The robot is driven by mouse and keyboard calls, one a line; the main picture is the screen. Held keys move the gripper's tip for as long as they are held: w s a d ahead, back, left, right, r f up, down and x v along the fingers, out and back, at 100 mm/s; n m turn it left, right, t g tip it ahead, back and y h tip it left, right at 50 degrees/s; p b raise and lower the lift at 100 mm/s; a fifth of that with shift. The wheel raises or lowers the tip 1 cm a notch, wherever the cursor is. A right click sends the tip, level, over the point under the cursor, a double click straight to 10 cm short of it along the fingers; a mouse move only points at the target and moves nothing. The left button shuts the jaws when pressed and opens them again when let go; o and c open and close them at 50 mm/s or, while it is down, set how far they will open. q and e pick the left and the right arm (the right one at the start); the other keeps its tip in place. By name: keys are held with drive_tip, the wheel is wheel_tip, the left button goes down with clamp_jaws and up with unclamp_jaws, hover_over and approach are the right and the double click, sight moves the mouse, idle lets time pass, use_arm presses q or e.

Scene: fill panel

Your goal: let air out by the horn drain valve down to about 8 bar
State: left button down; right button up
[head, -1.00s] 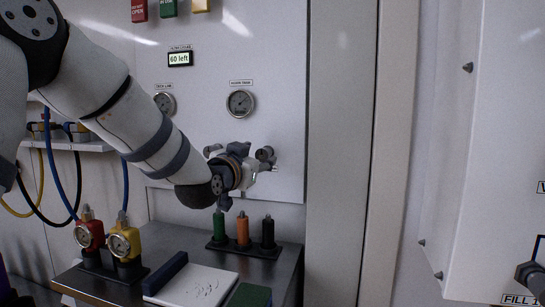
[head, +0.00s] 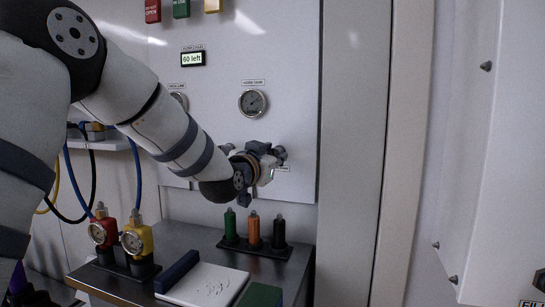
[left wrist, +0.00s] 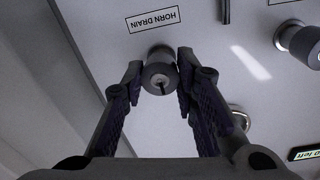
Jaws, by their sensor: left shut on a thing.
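The horn drain valve knob (left wrist: 160,74) is a round grey knob with a dark slot line, under the HORN DRAIN label (left wrist: 153,18) in the left wrist view. My left gripper (left wrist: 160,75) is shut on it, one finger on each side. In the head view my left gripper (head: 268,160) is at the lower panel, and its wrist hides the held knob. The round horn drain gauge (head: 253,102) is above it on the white panel; its reading is too small to tell. My right gripper is not in view.
A display (head: 193,58) reads "60 left". Another gauge (head: 179,101) is partly behind my arm. Below stand green (head: 230,224), orange (head: 253,230) and black (head: 279,233) cylinders, red (head: 103,232) and yellow (head: 137,240) fittings with gauges, and a white pad (head: 205,285).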

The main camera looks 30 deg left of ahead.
use_arm(q)
drive_tip(key=shift+f+n, duration=0.1)
drive_tip(key=shift+n, duration=3)
drive_tip(key=c, duration=1.3)
unclamp_jaws()
wheel_tip(320, 180, up, 10)
drive_tip(key=shift+r, duration=0.1)
